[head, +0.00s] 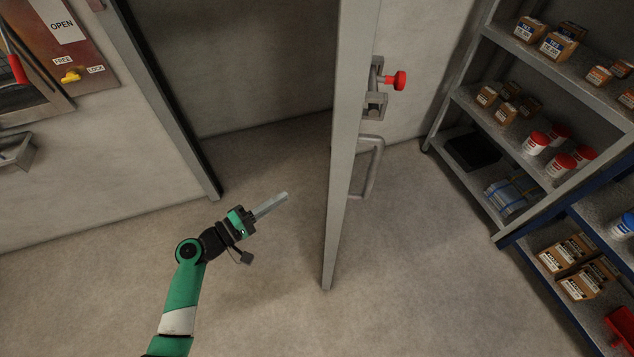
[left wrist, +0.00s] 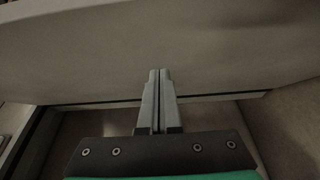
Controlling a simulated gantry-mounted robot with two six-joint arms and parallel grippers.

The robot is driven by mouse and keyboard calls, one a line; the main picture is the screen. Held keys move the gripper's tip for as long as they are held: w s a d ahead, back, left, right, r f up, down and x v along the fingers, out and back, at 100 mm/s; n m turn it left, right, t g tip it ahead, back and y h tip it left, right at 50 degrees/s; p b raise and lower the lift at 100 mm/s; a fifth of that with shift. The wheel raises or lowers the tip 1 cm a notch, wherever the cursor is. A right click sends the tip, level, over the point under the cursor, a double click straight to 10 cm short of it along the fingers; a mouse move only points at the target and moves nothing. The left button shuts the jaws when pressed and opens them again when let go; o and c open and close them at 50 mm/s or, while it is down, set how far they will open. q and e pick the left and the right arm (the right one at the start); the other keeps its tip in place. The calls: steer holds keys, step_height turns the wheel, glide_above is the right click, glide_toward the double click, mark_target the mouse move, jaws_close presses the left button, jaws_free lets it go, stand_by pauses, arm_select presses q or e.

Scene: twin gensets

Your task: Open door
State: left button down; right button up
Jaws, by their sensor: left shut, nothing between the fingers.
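The door (head: 350,130) stands open in the head view, seen nearly edge-on, swung out from the doorway (head: 250,70). On its right face are a bent grey handle (head: 378,165) and a latch with a red knob (head: 396,81). My left gripper (head: 285,197) is shut and empty, left of the door and in front of the opening, apart from the door. In the left wrist view its two fingers (left wrist: 158,75) are together, pointing at a pale flat surface that I cannot surely identify. My right gripper is not in view.
A shelf rack (head: 470,110) with boxes and red-lidded tubs stands at the right. A blue-framed shelf (head: 530,250) is nearer. A wall panel (head: 60,50) with an OPEN label and yellow lever is at the upper left. The floor (head: 270,290) in front is clear.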

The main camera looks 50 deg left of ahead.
arm_select(q)
steer(key=w+d, duration=0.3)
steer(key=w, duration=0.7)
steer(key=shift+w+d+b, duration=0.2)
steer(key=shift+d+b, duration=0.15)
steer(key=shift+d, duration=0.05)
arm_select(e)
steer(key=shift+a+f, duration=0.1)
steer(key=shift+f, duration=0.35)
